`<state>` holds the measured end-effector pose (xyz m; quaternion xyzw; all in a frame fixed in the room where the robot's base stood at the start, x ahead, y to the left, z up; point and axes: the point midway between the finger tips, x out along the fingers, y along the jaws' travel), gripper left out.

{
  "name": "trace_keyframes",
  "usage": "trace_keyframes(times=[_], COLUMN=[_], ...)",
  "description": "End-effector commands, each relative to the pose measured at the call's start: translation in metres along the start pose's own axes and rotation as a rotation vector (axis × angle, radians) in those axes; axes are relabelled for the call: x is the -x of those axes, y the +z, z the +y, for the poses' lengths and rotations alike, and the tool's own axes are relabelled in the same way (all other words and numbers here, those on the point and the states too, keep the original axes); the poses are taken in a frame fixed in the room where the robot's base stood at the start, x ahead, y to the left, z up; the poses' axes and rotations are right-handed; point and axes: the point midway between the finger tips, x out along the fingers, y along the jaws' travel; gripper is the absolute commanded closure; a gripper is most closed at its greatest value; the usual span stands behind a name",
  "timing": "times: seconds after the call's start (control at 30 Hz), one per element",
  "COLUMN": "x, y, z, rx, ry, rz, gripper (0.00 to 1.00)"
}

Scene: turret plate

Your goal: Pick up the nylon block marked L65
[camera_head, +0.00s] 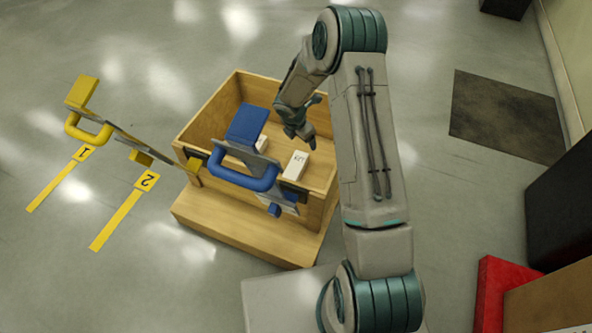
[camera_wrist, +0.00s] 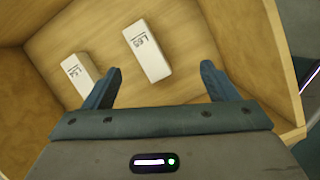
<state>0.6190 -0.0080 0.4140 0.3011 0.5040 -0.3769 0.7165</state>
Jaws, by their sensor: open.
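Two white blocks lie on the floor of a wooden box. In the wrist view, the one whose mark seems to read L65 (camera_wrist: 147,51) lies ahead of my gripper (camera_wrist: 160,72), between the lines of its two fingers. The other white block (camera_wrist: 80,74) lies to the left, near the left finger; its small mark looks different. My gripper is open with nothing between its fingers. In the head view, my gripper (camera_head: 302,138) is over the box, above a marked white block (camera_head: 296,165). Another white block (camera_head: 262,143) is partly hidden behind blue parts.
The wooden box (camera_head: 209,113) has walls around the blocks. A blue handle (camera_head: 243,182) and blue plate (camera_head: 246,124) sit at its front and left. A yellow handle (camera_head: 88,133) on a bar stands left, near numbered yellow floor strips. A red object (camera_head: 497,293) is lower right.

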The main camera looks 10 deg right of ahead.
Motion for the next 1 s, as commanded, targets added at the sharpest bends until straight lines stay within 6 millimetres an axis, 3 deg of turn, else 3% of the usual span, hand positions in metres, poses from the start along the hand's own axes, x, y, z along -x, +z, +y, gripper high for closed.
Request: trace_keyframes(times=[0.03,0.2,0.47,0.8,1.0], x=[-0.025,-0.076,-0.112,-0.176,-0.19], y=[-0.009,-0.031,-0.046,-0.051,-0.051], z=[0.004,0.016,0.021,0.025,0.027], rx=[0.076,0.291,0.414,0.414,0.414], ry=[0.007,0.045,0.072,0.072,0.072], rz=[0.015,0.042,0.056,0.057,0.056], gripper=[0.2,0.2,0.2,0.2,0.2])
